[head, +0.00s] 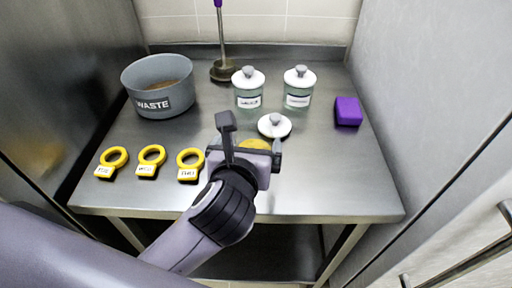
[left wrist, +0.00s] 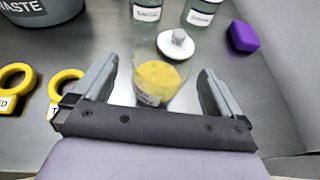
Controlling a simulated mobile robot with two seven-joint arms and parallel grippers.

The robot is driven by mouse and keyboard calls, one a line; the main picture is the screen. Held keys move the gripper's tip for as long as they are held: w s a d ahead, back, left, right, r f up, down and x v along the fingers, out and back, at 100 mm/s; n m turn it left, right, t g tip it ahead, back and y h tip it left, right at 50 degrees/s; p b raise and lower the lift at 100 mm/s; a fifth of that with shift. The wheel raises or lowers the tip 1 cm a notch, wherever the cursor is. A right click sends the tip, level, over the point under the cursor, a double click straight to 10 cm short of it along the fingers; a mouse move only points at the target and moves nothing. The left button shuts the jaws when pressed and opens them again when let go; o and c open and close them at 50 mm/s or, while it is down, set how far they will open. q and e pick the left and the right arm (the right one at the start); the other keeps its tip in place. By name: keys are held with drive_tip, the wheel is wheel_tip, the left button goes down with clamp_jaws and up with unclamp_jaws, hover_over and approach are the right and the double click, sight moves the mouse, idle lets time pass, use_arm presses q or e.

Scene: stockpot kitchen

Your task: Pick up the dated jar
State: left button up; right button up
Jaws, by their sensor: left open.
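A clear jar with yellow contents and a label (left wrist: 150,98) stands between the fingers of my left gripper (left wrist: 158,72) in the left wrist view. I cannot read its label. In the head view my left gripper (head: 251,135) hides most of the jar, and a bit of yellow (head: 255,143) shows. The gripper is open, with a finger on each side of the jar and gaps between. A white lid with a grey knob (head: 274,125) is just behind the yellow; I cannot tell if it rests on the jar. Two lidded, labelled jars (head: 248,98) (head: 298,97) stand farther back. My right gripper is not in view.
Three yellow tagged rings (head: 151,157) lie at the front left. A purple block (head: 347,111) is at the right. The steel table's (head: 340,185) front right is clear.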

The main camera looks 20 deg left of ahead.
sight(256, 128)
use_arm(q)
drive_tip(key=x, duration=0.5)
drive_tip(key=shift+d+b, duration=0.2)
drive_tip(key=shift+b, duration=0.1)
drive_tip(key=c, duration=1.1)
drive_tip(key=shift+c, duration=0.2)
drive_tip(key=shift+r, duration=0.1)
wheel_tip(256, 128, up, 20)
drive_tip(key=p, duration=0.4)
drive_tip(key=shift+p, duration=0.4)
